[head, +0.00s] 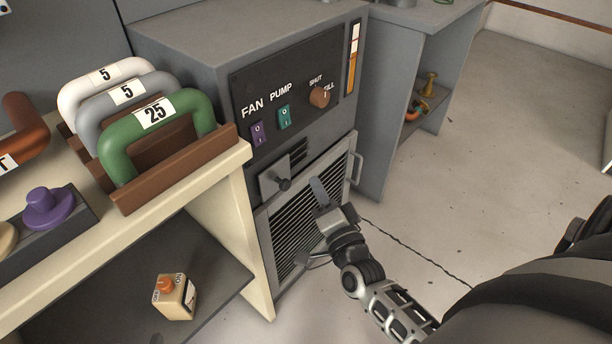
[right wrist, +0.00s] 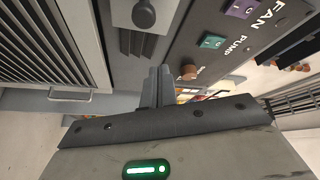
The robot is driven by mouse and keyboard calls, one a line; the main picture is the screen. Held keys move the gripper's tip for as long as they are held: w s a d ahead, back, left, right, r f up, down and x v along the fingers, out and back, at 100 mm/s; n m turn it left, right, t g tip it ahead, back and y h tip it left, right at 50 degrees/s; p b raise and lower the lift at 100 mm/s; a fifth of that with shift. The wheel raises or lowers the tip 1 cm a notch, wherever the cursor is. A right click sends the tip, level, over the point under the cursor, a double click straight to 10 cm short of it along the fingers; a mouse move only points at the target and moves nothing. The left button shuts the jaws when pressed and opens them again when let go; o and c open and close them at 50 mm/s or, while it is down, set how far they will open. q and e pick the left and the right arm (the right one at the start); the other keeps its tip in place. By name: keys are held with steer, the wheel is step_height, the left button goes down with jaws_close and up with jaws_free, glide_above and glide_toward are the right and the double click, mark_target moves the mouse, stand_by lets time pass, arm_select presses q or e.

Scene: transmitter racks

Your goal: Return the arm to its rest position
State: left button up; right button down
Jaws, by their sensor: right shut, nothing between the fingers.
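My right gripper (head: 318,190) is in front of the grey cabinet (head: 190,38), near the upper part of its louvred grille (head: 300,232). Its fingers are together and hold nothing. In the right wrist view the closed fingers (right wrist: 158,88) point toward the cabinet face, with the dark knob (right wrist: 144,14) above them. I cannot tell whether the fingertips touch the cabinet. My right arm (head: 385,300) reaches in from the lower right. My left gripper is not in view.
The cabinet carries a purple FAN switch (head: 258,133), a teal PUMP switch (head: 284,117) and a brown knob (head: 320,96). A cream shelf (head: 235,165) at left bears a rack with green (head: 157,112), grey and white handles. Open floor (head: 480,150) lies to the right.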

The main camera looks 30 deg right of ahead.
arm_select(q)
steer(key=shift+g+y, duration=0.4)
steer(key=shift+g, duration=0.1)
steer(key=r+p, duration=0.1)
steer(key=p, duration=0.2)
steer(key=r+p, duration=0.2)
steer(key=p, duration=0.2)
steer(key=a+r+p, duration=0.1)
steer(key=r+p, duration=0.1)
steer(key=p, duration=0.1)
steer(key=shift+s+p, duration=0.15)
steer(key=shift+p, duration=0.25)
arm_select(e)
steer(key=s+a+r+n+g+y, duration=0.2)
steer(key=s+a+n+g+y, duration=0.1)
steer(key=s+a+n, duration=0.3)
steer(key=s+a+r+n+g+y, duration=0.2)
steer(key=s+a+n+g, duration=0.3)
steer(key=n, duration=0.5)
steer(key=shift+s+a+r+n+g+y, duration=0.3)
steer(key=shift+s+a+g+y, duration=0.1)
steer(key=shift+s+a+y, duration=0.55)
steer(key=shift+s+d, duration=0.1)
